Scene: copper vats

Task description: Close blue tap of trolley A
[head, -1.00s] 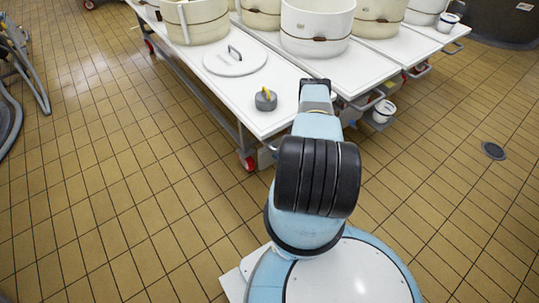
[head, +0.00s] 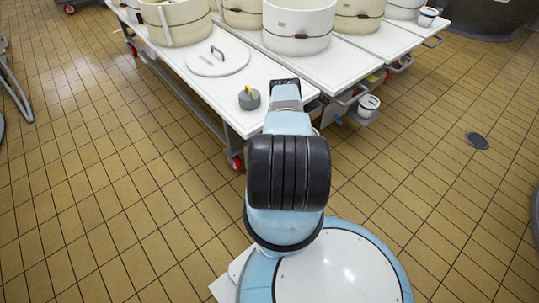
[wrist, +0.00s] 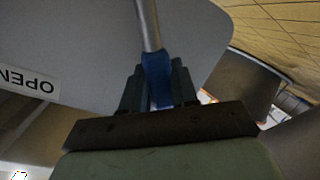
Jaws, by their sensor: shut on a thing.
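In the wrist view, my gripper (wrist: 158,90) is shut on the blue tap (wrist: 156,68), a blue grip on a grey metal lever. The lever runs up from the jaws to the top edge of the picture. A grey panel fills much of that view behind the lever. A white label (wrist: 28,80) reading "OPEN", upside down, is on the left. In the head view, my arm reaches to the near end of a white trolley (head: 215,85). There my gripper and the tap are hidden behind my arm and the trolley edge.
On the trolley top are a round lid (head: 217,62) and a small grey weight (head: 249,103). Several cream vats stand behind, with a white vat (head: 298,25) on the neighbouring trolley. A small white bucket (head: 369,105) hangs to the right.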

